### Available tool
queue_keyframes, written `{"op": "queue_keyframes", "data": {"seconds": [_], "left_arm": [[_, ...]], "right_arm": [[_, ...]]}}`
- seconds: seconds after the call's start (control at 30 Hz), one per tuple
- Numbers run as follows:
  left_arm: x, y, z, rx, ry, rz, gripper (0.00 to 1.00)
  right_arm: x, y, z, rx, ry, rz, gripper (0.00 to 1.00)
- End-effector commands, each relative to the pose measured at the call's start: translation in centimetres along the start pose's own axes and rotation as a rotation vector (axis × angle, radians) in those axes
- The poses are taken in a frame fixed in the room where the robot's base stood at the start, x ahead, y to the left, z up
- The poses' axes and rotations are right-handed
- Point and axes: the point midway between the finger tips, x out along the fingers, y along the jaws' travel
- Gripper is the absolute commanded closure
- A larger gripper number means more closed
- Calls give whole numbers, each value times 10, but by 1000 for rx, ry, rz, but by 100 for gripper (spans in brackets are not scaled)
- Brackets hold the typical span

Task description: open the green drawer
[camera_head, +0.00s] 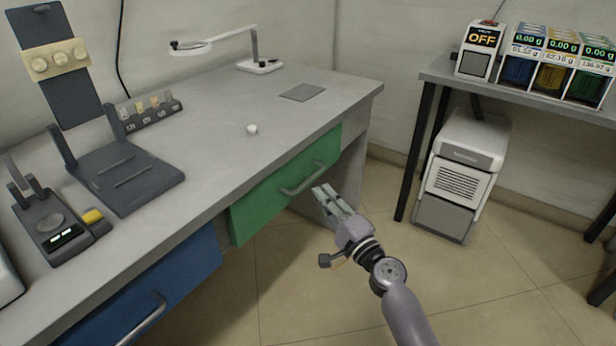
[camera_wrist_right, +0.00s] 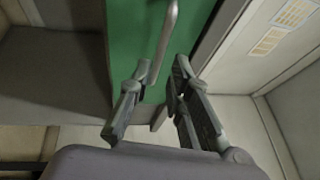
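The green drawer (camera_head: 285,188) is in the front of the grey desk, right of the blue drawer, and looks shut. Its silver bar handle (camera_head: 303,179) is on its face. My right gripper (camera_head: 325,195) is just in front of and slightly below the handle, with its fingers apart. In the right wrist view, the green drawer front (camera_wrist_right: 135,45) fills the upper middle. The handle (camera_wrist_right: 163,40) reaches down towards the space between the open fingers (camera_wrist_right: 155,105). I cannot tell whether it touches a finger. My left gripper is not in view.
A blue drawer (camera_head: 160,290) with its own handle is at the lower left. The desk top (camera_head: 225,105) holds a lamp (camera_head: 250,50), a small white object (camera_head: 252,129) and dark stands. A white machine (camera_head: 462,175) stands under the side table. The floor around my right arm is clear.

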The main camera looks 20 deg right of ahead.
Motion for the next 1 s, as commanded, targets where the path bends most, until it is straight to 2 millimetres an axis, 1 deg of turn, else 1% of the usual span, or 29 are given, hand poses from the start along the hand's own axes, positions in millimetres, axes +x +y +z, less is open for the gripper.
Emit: {"op": "queue_keyframes", "data": {"seconds": [0.03,0.07,0.2,0.3,0.4,0.53,0.77,1.0], "left_arm": [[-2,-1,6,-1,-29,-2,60],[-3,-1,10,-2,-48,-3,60],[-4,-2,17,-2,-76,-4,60],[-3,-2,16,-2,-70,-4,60],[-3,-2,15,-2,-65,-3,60],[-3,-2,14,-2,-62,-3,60],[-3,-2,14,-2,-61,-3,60],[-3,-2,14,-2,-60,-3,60]], "right_arm": [[13,-3,0,0,-1,-2,82],[19,-2,1,0,-1,-1,82],[44,-1,1,0,-1,-2,82],[57,1,0,0,0,0,82],[66,1,0,-1,0,1,82],[71,0,0,-1,-1,0,82],[71,1,0,-1,-1,1,82],[71,1,0,-1,0,1,96]]}}
